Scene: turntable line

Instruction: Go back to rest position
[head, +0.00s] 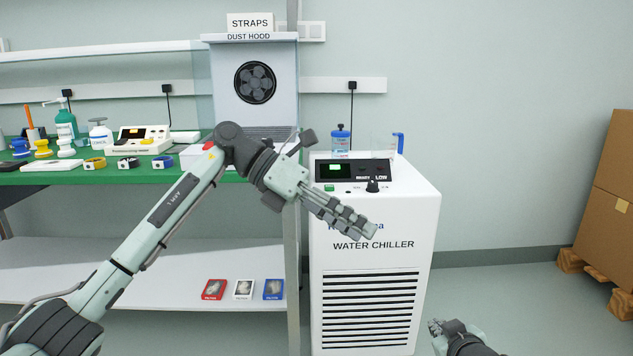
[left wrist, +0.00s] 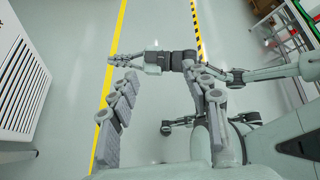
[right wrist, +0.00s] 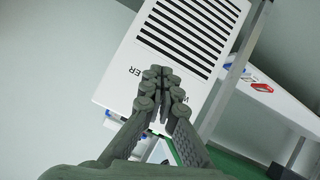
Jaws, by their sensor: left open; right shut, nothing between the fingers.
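My left gripper (head: 358,222) hangs in front of the upper part of the water chiller, its fingers pointing right and down. In the left wrist view its two fingers (left wrist: 163,82) stand apart with only floor and my own parts behind them. My right gripper (head: 436,327) is low at the bottom edge of the head view, to the right of the chiller and above the floor. In the right wrist view its fingers (right wrist: 160,78) are together with nothing between them.
A green-topped bench (head: 190,176) with several small items stands left, beside the dust hood (head: 254,112). Cardboard boxes (head: 612,205) on a pallet stand right. Floor between is clear.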

